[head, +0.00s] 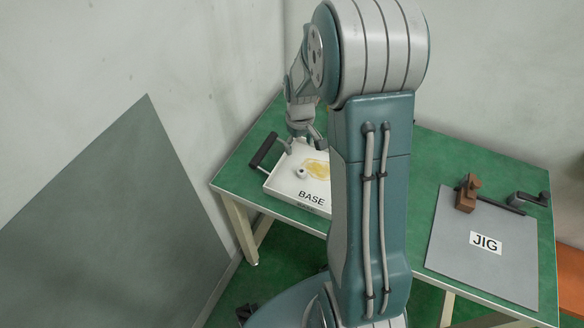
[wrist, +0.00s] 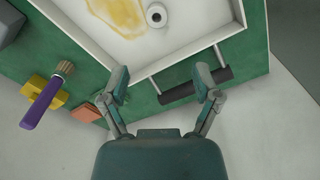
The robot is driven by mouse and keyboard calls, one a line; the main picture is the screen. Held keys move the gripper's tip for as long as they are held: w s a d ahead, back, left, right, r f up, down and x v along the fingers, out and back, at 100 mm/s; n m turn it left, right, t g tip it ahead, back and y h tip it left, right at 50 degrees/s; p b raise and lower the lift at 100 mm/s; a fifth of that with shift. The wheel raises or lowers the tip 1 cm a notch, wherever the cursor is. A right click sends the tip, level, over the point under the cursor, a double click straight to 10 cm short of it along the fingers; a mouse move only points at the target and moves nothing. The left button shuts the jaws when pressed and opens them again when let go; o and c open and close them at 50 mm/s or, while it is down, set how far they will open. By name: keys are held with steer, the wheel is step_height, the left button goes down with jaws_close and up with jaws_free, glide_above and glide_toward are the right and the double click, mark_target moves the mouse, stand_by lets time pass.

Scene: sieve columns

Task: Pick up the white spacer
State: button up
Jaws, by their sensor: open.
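The white spacer (wrist: 157,15) is a small ring with a dark hole. It lies on the floor of the white BASE tray, beside a yellowish stain (wrist: 118,14). In the head view the spacer (head: 301,173) shows near the tray's left side. The white tray (head: 277,187) has a black handle (head: 263,152) on its left. My gripper (wrist: 162,88) is open and empty, its fingertips apart near the tray's handle side, with the spacer beyond them in the wrist view. In the head view my gripper (head: 303,141) hangs above the tray's back edge. My arm hides the tray's right part.
The green table (head: 465,160) carries a grey JIG plate (head: 460,265) with a brown block (head: 467,193) at right. A purple-handled brush (wrist: 45,100) on a yellow piece and an orange piece (wrist: 87,112) lie beside the tray. A wall stands close behind.

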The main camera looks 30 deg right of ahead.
glide_above(301, 171)
steer(key=f, duration=0.5)
steer(key=shift+w+a+f, duration=0.15)
steer(key=shift+w+f, duration=0.1)
steer(key=shift+w, duration=0.1)
steer(key=shift+s+d+f, duration=0.15)
steer(key=shift+f, duration=1.2)
steer(key=shift+s+d+f, duration=0.1)
steer(key=shift+s+f, duration=0.05)
steer(key=shift+f, duration=1.2)
steer(key=c, duration=0.9)
